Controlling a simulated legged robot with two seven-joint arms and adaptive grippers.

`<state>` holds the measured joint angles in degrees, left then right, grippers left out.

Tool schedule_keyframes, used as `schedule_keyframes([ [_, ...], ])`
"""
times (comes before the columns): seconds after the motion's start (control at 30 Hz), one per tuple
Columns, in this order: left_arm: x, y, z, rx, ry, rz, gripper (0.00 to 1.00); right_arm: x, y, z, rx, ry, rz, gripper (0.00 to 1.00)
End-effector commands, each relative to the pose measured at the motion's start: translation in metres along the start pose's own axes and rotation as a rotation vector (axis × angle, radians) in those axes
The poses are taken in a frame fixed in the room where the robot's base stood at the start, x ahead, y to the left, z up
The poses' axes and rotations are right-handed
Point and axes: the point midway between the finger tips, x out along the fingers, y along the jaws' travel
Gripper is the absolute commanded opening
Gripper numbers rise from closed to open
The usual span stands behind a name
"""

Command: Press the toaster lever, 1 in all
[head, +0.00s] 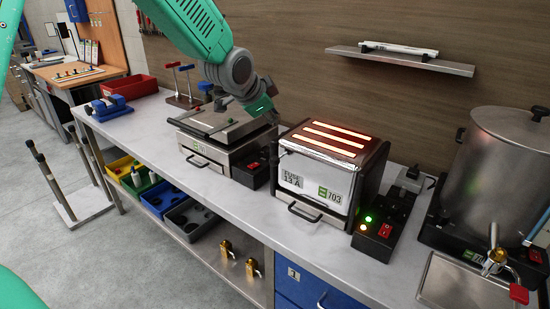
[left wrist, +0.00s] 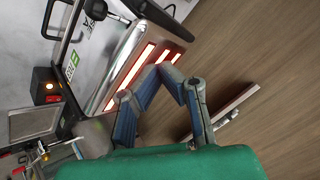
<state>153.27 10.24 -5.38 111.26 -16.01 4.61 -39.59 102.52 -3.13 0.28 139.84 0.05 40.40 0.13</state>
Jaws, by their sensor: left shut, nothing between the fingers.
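The toaster (head: 368,180) stands on the bench, with a white front plate marked 703 and glowing orange slots on top. It also shows in the upper left of the left wrist view (left wrist: 148,37). A dark knob (left wrist: 95,9) at its left side may be the lever; its height is hard to judge. My left gripper (left wrist: 162,68) is shut and empty, its fingertips in front of the slots in the wrist view. In the head view the left gripper is above and behind the toaster's left side, its tips hard to make out. My right gripper is out of view.
A control box (head: 385,220) with green and amber lights and a red switch is right of the toaster. A hot press (head: 225,150) stands close on the left. A steel urn (head: 510,150) is at right. A wall shelf (head: 400,60) is above.

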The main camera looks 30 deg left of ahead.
Motion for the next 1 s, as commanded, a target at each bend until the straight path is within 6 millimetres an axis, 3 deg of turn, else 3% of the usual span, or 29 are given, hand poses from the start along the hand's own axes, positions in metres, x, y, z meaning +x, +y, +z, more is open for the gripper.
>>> schedule_keyframes([
  [0.27, 0.014, 0.011, 0.010, 0.000, -0.001, 0.001, 0.00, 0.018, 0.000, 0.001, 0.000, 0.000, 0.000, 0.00],
  [0.6, 0.048, 0.036, 0.035, -0.002, -0.001, 0.002, 0.00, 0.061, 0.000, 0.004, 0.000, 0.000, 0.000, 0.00],
  [1.0, 0.061, 0.045, 0.045, 0.000, 0.000, 0.000, 0.00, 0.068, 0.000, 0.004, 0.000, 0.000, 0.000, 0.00],
])
